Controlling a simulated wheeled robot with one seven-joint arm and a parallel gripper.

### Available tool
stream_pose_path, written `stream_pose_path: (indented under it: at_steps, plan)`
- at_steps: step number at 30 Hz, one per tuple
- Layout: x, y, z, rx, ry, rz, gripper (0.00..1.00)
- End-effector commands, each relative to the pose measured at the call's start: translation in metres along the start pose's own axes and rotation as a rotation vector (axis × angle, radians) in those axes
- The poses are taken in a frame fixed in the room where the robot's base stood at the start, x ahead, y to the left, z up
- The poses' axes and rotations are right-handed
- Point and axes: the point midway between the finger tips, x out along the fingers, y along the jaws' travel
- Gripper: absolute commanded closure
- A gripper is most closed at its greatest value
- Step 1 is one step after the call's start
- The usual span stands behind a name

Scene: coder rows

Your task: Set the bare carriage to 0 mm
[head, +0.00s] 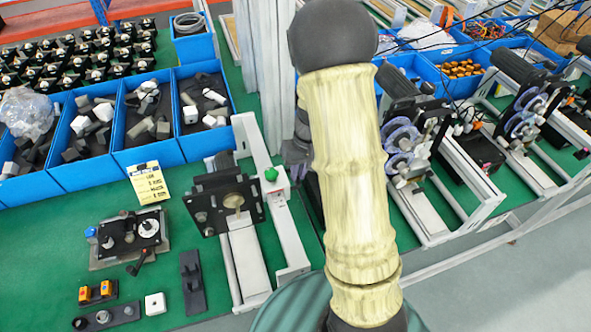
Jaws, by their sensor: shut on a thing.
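I cannot tell for sure which part is the bare carriage, and no millimetre scale is readable. A dark flat strip with a raised black block (191,282) lies on the green mat at the lower left. To its left is a black bar with round pieces (104,317). Above them stands a fixture with a dial knob (130,236). A black plate with a brass-coloured disc (227,201) stands upright at the head of a pale rail (249,265). My arm rises through the middle of the view. My gripper's fingers are hidden behind it or out of view.
Two orange blocks (98,292) and a white cube (155,303) lie near the front. A yellow note (148,182) stands before the blue bins (95,165). A green button (271,174) tops a white frame post. More railed machines (440,215) stand at right.

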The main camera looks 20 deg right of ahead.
Motion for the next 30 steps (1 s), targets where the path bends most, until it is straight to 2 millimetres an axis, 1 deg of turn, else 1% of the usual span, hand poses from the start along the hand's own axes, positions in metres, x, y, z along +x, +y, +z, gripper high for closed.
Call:
stream_pose_path:
  at_steps: [1, 2, 3, 4, 13, 17, 20, 23, 30]
  plan:
    - [0.002, 0.001, 0.005, 0.002, -0.017, 0.0, 1.0]
    - [0.003, 0.001, 0.005, 0.001, -0.017, 0.0, 1.0]
    - [0.003, 0.0, 0.005, 0.0, -0.017, 0.001, 0.85]
    - [0.003, 0.0, 0.005, -0.001, -0.017, 0.001, 0.8]
    - [0.002, -0.004, 0.002, -0.008, -0.01, 0.002, 0.8]
    - [-0.005, -0.005, 0.001, -0.011, -0.006, 0.002, 0.8]
    - [-0.017, -0.005, 0.0, -0.014, -0.005, 0.002, 0.8]
    - [-0.034, -0.005, 0.0, -0.013, -0.004, 0.002, 0.8]
    - [-0.082, -0.003, 0.0, -0.009, -0.004, 0.003, 0.8]
